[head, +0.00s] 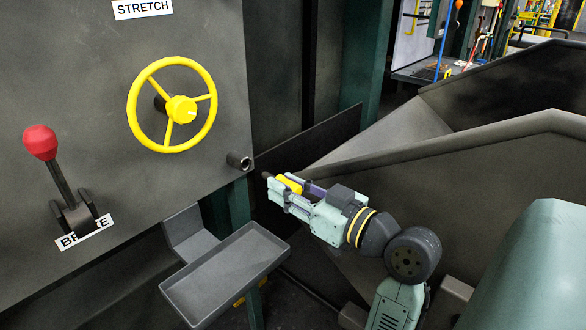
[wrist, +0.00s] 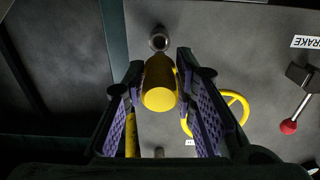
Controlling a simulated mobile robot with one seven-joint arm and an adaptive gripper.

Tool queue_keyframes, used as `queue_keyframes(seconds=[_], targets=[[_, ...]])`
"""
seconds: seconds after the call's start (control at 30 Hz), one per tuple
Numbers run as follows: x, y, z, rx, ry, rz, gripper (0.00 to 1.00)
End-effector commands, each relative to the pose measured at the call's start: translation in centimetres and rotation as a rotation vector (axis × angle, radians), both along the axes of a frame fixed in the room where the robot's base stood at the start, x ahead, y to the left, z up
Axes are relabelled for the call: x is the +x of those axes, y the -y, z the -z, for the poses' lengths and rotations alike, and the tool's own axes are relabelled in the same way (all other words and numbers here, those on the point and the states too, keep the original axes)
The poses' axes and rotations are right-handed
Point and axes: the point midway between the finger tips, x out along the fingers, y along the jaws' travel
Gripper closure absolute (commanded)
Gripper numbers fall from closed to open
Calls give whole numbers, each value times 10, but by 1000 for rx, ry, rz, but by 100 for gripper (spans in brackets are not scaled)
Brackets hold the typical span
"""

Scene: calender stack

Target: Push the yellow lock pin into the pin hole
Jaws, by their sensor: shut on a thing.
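The yellow lock pin (head: 289,184) is held between the fingers of my gripper (head: 286,190), with its dark tip pointing left toward the panel. The pin hole is in a short dark round socket (head: 239,161) at the panel's lower right edge. The pin tip is apart from the socket, a little to its right and lower in the head view. In the wrist view the yellow pin (wrist: 160,84) sits between the purple-padded fingers of my gripper (wrist: 162,80), and the socket (wrist: 159,38) shows just beyond it. The pin's far end is hidden there behind its yellow head.
A yellow handwheel (head: 180,108) and a red-knobbed brake lever (head: 40,143) are on the grey panel (head: 80,90). An empty grey tray (head: 235,275) is below the socket. Dark sloped machine covers (head: 470,150) stand to the right.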

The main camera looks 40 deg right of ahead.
Motion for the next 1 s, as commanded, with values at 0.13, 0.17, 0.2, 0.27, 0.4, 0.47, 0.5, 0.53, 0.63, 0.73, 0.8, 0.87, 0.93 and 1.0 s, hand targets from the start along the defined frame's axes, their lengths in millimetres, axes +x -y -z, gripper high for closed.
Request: queue_keyframes(seconds=[0.13,0.17,0.2,0.27,0.4,0.47,0.5,0.53,0.63,0.73,0.8,0.87,0.93,1.0], targets=[[0,0,0,-1,1,1,100],[0,0,0,0,1,1,100],[0,0,0,0,1,1,100],[0,0,0,0,1,1,100],[0,0,2,-1,1,1,100],[3,0,1,-1,0,-1,100],[6,-1,1,-1,0,-1,100],[8,-1,1,0,0,-1,100],[17,-2,1,0,-1,-2,100],[25,-2,1,0,0,-2,100],[30,-2,1,1,0,-1,100],[33,-2,1,1,0,-1,100],[36,-3,0,1,1,-1,100],[39,-3,0,1,0,0,100]])
